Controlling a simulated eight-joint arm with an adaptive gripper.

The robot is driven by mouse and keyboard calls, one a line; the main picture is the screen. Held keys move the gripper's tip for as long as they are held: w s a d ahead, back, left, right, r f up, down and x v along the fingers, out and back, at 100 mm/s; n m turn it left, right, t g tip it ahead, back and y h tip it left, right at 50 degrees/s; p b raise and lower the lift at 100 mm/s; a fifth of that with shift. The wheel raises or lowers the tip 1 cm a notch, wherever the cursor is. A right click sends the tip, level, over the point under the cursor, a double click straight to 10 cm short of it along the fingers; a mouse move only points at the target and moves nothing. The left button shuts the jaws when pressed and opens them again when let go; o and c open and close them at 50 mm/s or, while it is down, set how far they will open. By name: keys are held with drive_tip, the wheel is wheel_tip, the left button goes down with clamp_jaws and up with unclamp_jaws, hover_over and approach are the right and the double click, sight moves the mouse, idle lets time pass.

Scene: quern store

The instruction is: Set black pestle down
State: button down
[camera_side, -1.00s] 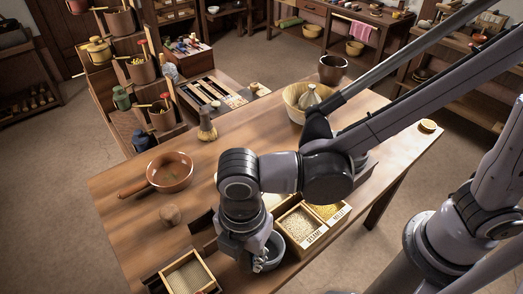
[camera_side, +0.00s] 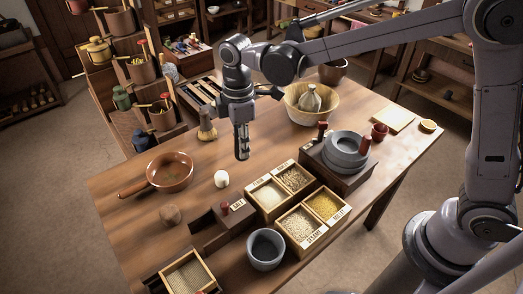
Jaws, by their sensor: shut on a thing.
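My gripper (camera_side: 239,119) points down above the back-middle part of the wooden table (camera_side: 215,152). It is shut on a dark, narrow, upright thing, which looks like the black pestle (camera_side: 241,147). The pestle's upper part is hidden in the gripper. Its lower end hangs near the tabletop; I cannot tell whether it touches. A grey mortar bowl (camera_side: 266,250) stands at the front of the table, apart from my gripper.
A copper pan (camera_side: 170,172) stands left, a white egg-like thing (camera_side: 221,179) in front of my gripper. A brush (camera_side: 206,125) stands close behind left. Grain boxes (camera_side: 298,222), a stone quern (camera_side: 345,150) and a basket (camera_side: 311,101) lie to the right.

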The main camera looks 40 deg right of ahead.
drive_tip(key=w+d+m, duration=0.3)
drive_tip(key=d, duration=0.7)
drive_tip(key=w+d+m, duration=0.3)
drive_tip(key=d, duration=0.8)
drive_tip(key=w+d+m, duration=0.3)
drive_tip(key=w+d, duration=0.1)
drive_tip(key=d, duration=0.6)
drive_tip(key=w+a+f, duration=0.2)
drive_tip(key=a+f, duration=0.1)
drive_tip(key=f, duration=0.1)
drive_tip(key=w+a+f, duration=0.2)
drive_tip(key=a+f, duration=0.1)
drive_tip(key=f, duration=0.1)
drive_tip(key=w+a+f, duration=0.2)
drive_tip(key=a+f, duration=0.1)
drive_tip(key=f, duration=0.1)
drive_tip(key=shift+w+a+f, duration=0.1)
drive_tip(key=shift+a+f, duration=0.2)
drive_tip(key=shift+f, duration=2.05)
drive_tip(key=shift+f, duration=0.1)
drive_tip(key=c, duration=1)
unclamp_jaws()
drive_tip(key=shift+o, duration=0.2)
